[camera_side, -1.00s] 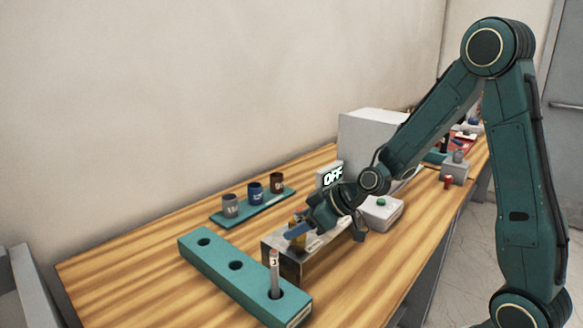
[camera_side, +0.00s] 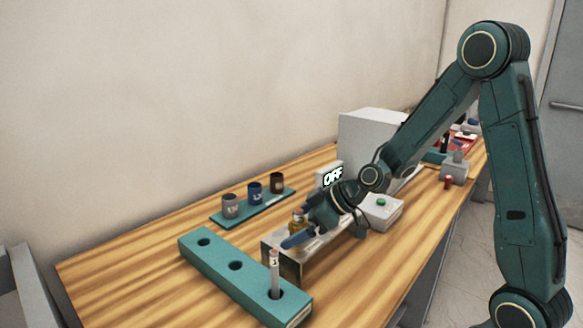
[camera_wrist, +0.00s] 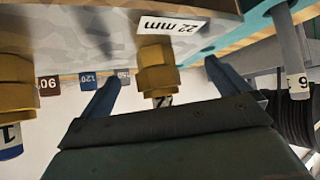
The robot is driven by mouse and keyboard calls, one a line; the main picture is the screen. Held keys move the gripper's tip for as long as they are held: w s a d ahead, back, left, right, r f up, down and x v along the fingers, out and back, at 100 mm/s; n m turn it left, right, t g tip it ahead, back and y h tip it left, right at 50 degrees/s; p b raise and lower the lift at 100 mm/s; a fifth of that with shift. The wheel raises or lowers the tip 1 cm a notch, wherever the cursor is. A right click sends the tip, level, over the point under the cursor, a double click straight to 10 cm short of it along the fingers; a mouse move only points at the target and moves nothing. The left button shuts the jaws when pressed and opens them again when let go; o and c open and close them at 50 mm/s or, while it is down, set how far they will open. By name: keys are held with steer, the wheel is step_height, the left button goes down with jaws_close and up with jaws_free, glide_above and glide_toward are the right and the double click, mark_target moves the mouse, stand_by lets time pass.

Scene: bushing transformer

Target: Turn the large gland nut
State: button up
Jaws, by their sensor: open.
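My gripper (camera_wrist: 163,68) is open, with one blue finger on each side of a brass fitting (camera_wrist: 157,74) in the wrist view. Gaps show between this fitting and both fingers. A "22 mm" label (camera_wrist: 167,26) sits beside it on the metal stand (camera_wrist: 90,25). A second, larger-looking brass fitting (camera_wrist: 14,85) is cut off at the left edge, outside the fingers, with a blue end marked 1 below it. In the side view, my gripper (camera_side: 297,238) is at the metal stand (camera_side: 289,266), beside a brass fitting (camera_side: 297,222); the other fitting is hidden there.
A teal block with holes (camera_side: 215,262) holds an upright grey rod (camera_side: 275,270) in front. Three cups stand on a teal plate (camera_side: 237,216) behind. A grey box with a green button (camera_side: 381,213) and an OFF display (camera_side: 333,176) are close right. Bare wood lies at left.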

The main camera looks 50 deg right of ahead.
mark_target(305, 221)
steer(key=shift+v, duration=3)
steer(key=shift+s+a+r, duration=0.2)
steer(key=shift+s+r, duration=0.1)
steer(key=s+a+r+m+g+h, duration=0.1)
steer(key=s+r+m+h, duration=0.1)
steer(key=s, duration=0.8)
steer(key=s+a+r+m+g+h, duration=0.1)
steer(key=s+r+m+g+h, duration=0.1)
steer(key=s+r, duration=0.4)
steer(key=s+m, duration=0.1)
steer(key=s, duration=0.4)
steer(key=shift+s+r+m+h, duration=0.3)
steer(key=shift+r+m+h, duration=0.1)
